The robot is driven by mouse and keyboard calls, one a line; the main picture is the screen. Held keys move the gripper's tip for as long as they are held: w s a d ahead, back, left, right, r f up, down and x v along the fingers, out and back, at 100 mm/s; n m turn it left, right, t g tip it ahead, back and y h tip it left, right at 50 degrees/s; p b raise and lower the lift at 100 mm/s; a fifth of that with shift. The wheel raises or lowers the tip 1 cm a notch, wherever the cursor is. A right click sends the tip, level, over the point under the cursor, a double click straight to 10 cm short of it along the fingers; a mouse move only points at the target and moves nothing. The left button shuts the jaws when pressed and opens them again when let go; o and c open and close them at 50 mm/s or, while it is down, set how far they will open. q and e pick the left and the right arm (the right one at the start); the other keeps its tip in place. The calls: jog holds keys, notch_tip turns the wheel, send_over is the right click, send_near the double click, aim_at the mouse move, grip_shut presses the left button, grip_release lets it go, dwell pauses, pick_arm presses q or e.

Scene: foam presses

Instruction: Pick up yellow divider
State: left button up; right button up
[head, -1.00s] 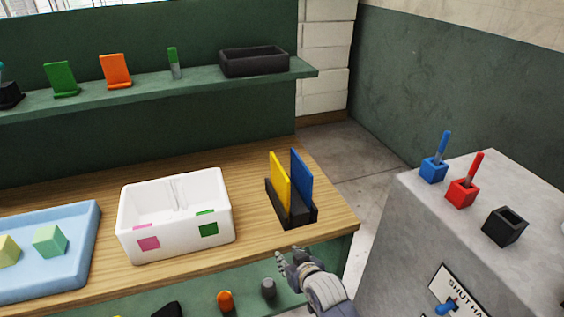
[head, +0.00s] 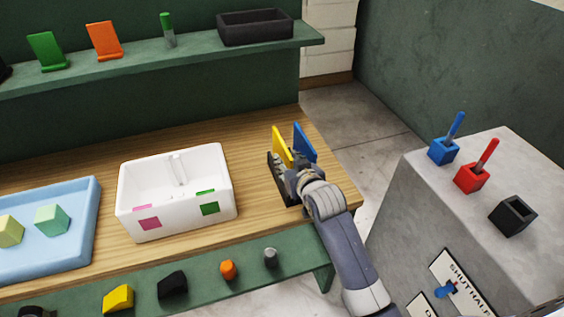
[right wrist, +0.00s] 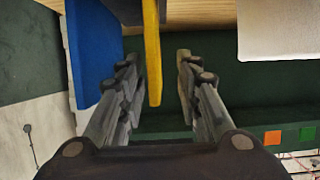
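The yellow divider (head: 281,145) stands upright in a black rack (head: 287,196) on the wooden table, with the blue divider (head: 304,142) to its right. My right gripper (head: 288,167) is at the front of the rack and hides part of both dividers. In the right wrist view, the yellow divider (right wrist: 152,50) lies between the two open fingers of my right gripper (right wrist: 157,72), with gaps on both sides. The blue divider (right wrist: 95,50) is outside the left finger there. My left gripper is not in view.
A white two-part bin (head: 130,221) stands left of the rack, and a blue tray (head: 82,251) lies farther left. A green lower shelf (head: 200,279) with small pieces runs along the front. A grey cabinet (head: 420,220) stands to the right.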

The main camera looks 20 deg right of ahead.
aim_at(285, 157)
jog(key=shift+w+d+f+p, duration=0.15)
jog(key=shift+w+p, duration=0.2)
jog(key=shift+w, duration=0.3)
jog(key=shift+p+x, duration=0.4)
jog(key=shift+x, duration=1.5)
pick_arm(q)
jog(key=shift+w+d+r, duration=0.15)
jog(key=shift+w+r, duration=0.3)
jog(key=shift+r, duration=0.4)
pick_arm(e)
jog(key=shift+s+d, duration=0.1)
jog(key=shift+c, duration=0.6)
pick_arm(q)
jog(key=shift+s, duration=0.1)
pick_arm(e)
grip_shut()
